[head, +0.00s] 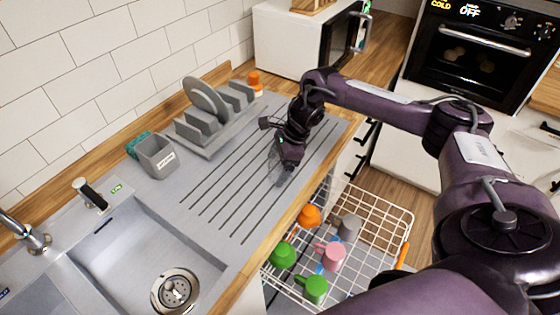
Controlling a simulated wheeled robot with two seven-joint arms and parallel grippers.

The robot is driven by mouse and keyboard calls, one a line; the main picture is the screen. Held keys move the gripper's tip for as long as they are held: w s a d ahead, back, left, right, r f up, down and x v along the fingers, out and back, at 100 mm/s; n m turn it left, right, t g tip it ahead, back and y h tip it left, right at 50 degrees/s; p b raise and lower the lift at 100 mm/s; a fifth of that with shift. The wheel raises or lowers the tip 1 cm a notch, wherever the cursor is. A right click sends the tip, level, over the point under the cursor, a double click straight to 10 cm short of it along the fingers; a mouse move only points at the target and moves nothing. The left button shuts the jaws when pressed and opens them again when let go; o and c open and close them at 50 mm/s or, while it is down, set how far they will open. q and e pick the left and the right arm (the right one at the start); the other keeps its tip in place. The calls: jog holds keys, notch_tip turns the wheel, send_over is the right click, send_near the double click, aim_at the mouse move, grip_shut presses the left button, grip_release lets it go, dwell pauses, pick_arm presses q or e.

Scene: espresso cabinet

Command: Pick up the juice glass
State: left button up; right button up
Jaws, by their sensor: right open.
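My right arm reaches in from the right, and its dark right gripper (287,163) points down low over the grooved drainboard (217,195), near its right side. The gripper is open. I cannot make out a juice glass clearly; a faint pale, see-through patch shows by the fingers, but it is too small and too covered by the gripper to tell what it is. My left gripper is not in view.
A grey dish rack (215,122) with a plate (204,98) stands behind. A grey holder (156,157) and the sink (150,255) are at left. Below the counter edge, an open dishwasher rack (385,228) holds several coloured mugs. A microwave (290,38) stands at the back.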

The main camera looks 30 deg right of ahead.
jog(key=c, duration=1.2)
jog(key=shift+w+r, duration=0.1)
jog(key=shift+r, duration=0.05)
